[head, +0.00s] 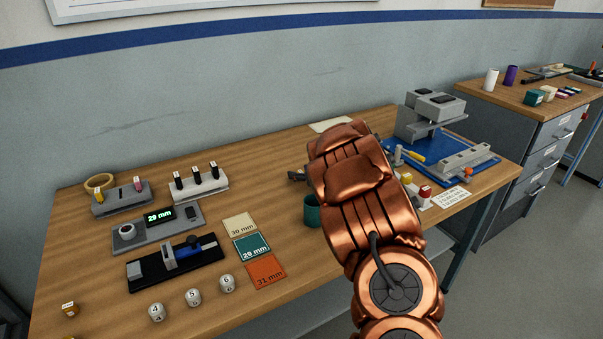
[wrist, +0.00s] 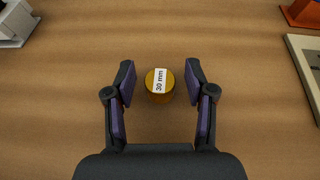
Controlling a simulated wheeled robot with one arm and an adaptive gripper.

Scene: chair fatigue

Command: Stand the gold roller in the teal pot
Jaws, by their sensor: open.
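The fingers are spread, with a gap on each side of the roller. In the head view only a dark piece of my gripper (head: 297,175) shows at the left of my copper arm, and the roller is hidden there. The teal pot (head: 311,212) stands on the table just left of my arm, partly covered by it. I cannot see inside it.
Labelled cards, including a teal one (head: 250,247), lie left of the pot. Further left are a display gauge (head: 158,228), a black fixture (head: 175,262) and white numbered pieces (head: 193,297). A grey press (head: 430,115) on a blue mat stands right. Table behind the cards is clear.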

